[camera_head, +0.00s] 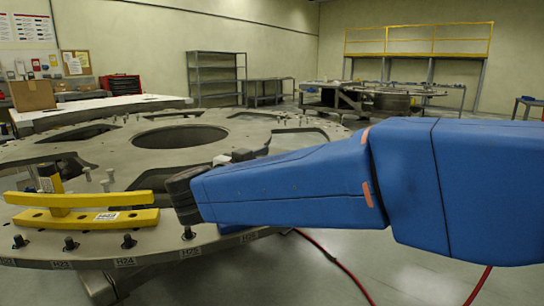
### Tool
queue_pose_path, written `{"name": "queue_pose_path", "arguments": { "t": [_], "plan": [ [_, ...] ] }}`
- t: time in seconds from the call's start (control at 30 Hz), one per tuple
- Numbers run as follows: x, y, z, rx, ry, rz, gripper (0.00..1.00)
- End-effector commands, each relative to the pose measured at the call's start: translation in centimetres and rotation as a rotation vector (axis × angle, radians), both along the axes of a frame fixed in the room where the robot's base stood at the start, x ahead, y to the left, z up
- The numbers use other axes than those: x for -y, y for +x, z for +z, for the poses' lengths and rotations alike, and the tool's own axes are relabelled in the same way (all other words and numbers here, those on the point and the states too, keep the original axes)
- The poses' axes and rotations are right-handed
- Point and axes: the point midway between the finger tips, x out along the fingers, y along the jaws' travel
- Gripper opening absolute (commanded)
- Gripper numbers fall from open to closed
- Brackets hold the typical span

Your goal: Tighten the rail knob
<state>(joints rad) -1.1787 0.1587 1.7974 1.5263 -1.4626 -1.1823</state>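A yellow rail fixture lies at the left on the grey turret plate (125,178). It has a flat lower bar (75,221) with a white label and a raised upper bar (110,200). Several small black knobs (128,242) stand along the plate's front rim, below the lower bar. I cannot tell which is the rail knob. My blue arm reaches in from the right. Its dark end (182,196) is just right of the bars' right ends. No gripper fingers can be made out, and I cannot tell whether it touches anything.
The plate has a large round opening (180,136) and several small upright pegs. Its front rim bears printed labels. A cardboard box (32,95) and a red tool chest (121,84) stand behind at left. A red cable (340,266) lies on the floor beneath my arm.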

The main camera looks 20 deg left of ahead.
Motion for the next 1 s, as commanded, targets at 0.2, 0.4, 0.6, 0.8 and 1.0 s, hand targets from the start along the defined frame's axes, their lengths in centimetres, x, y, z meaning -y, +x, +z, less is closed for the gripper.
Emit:
{"name": "queue_pose_path", "arguments": {
  "t": [0.2,0.4,0.6,0.8,1.0],
  "plan": [
    [-0.2,-0.5,0.0,0.0,0.0,0.001,0.48],
    [-1.0,-3.4,0.0,0.0,-0.001,0.003,0.48],
    [-2.1,-7.2,0.0,0.0,-0.001,0.004,0.48],
    [-3.2,-11.0,0.0,0.0,0.0,0.004,0.48],
    [-4.1,-14.3,0.0,-0.001,0.0,0.003,0.48]
  ]
}}
